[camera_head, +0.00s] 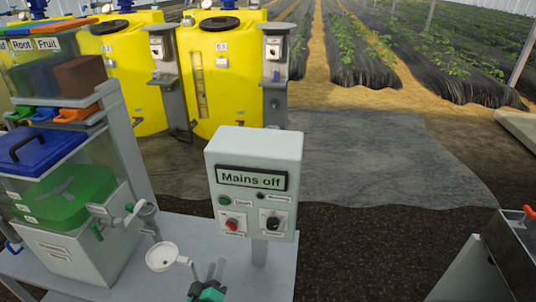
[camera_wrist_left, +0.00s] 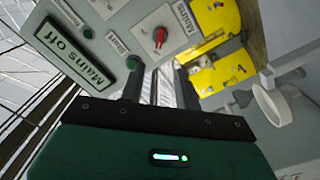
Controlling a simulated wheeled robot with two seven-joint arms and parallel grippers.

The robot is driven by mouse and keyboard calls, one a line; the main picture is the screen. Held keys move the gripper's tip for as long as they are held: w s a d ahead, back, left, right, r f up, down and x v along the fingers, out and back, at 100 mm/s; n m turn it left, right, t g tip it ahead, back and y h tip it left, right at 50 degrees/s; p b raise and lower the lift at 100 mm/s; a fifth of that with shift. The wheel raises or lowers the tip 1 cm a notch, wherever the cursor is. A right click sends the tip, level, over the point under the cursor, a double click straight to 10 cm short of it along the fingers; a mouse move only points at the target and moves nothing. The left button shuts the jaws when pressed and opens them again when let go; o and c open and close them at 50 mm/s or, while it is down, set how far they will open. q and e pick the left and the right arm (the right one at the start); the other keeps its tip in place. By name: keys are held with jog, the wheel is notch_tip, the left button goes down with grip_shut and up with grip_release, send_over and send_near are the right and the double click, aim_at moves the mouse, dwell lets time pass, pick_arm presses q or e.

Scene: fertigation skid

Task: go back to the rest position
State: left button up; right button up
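My left gripper (camera_head: 215,270) is low in the head view, in front of the grey control box (camera_head: 253,160). In the left wrist view its two dark fingers (camera_wrist_left: 160,88) stand apart with nothing held between them. The box's display (camera_head: 251,179) reads "Mains off"; the box fills the upper left of the wrist view (camera_wrist_left: 125,25), tilted. A red switch (camera_head: 231,224) and a black knob (camera_head: 273,222) sit on the box's lower face. The fingers look apart from the box. My right gripper is not in view.
A white cup-like dish (camera_head: 161,257) on a bracket is just left of the left gripper. A rack with a blue-lidded bin (camera_head: 40,150) and a green container (camera_head: 70,196) stands at left. Yellow tanks (camera_head: 226,80) stand behind. A metal box (camera_head: 516,250) is at right.

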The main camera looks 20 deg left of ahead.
pick_arm(q)
jog(key=s+d+f+m+g+h, duration=0.1)
jog(key=s+d+f+m+g, duration=0.15)
jog(key=f, duration=0.75)
jog(key=s+d+f+m+g+h, duration=0.2)
jog(key=s+d+f, duration=0.15)
jog(key=f, duration=0.75)
jog(key=s+d+f+m+g+h, duration=0.1)
jog(key=s+d+f+m+g, duration=0.15)
jog(key=f, duration=0.75)
jog(key=s+a+f+m+g, duration=0.1)
jog(key=s+f+m+g, duration=0.2)
jog(key=s+f, duration=0.7)
jog(key=s+f+m+g, duration=0.4)
jog(key=s+f, duration=0.6)
jog(key=s, duration=0.8)
jog(key=g, duration=0.2)
jog(key=shift+s+a+g, duration=0.15)
jog(key=shift+a+g, duration=0.15)
jog(key=shift+a, duration=0.1)
